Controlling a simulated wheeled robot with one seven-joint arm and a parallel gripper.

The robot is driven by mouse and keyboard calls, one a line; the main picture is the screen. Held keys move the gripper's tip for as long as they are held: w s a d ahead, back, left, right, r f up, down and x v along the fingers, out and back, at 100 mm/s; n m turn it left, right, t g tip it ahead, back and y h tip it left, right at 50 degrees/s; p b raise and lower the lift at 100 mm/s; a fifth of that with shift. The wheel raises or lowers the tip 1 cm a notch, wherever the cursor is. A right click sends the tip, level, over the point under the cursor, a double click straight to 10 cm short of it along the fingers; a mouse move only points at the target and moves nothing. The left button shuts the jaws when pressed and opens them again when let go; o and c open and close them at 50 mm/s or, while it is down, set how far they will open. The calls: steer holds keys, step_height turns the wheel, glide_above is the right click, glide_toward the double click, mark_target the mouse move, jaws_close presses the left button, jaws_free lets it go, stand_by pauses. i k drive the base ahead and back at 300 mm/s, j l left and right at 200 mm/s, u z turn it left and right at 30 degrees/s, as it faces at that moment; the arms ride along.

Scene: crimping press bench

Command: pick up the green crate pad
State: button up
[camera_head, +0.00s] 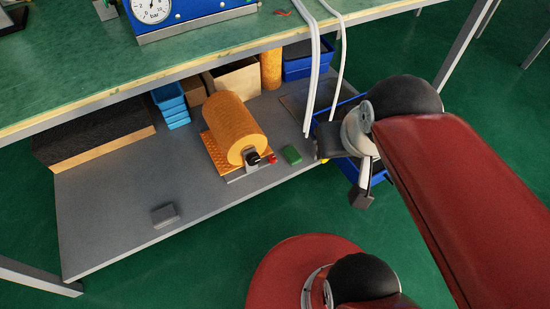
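The green crate pad (291,155) is a small green block. It lies on the grey lower shelf (110,205) of the bench, just right of an orange cylinder unit. My gripper (360,197) is to the right of the pad and apart from it, in front of a blue crate. One dark fingertip shows clearly. The wrist and viewing angle hide the rest, so I cannot tell whether it is open or shut. Nothing is visibly held in it.
The orange cylinder (233,128) with a red knob stands close left of the pad. A blue crate (377,174) is partly behind my gripper. White hoses (314,75) hang beyond the pad. A small grey block (165,215) lies front left. The bench top (90,70) overhangs the shelf's back.

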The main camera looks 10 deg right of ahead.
mark_target(290, 153)
steer(key=k+j, duration=0.7)
steer(key=k, duration=0.2)
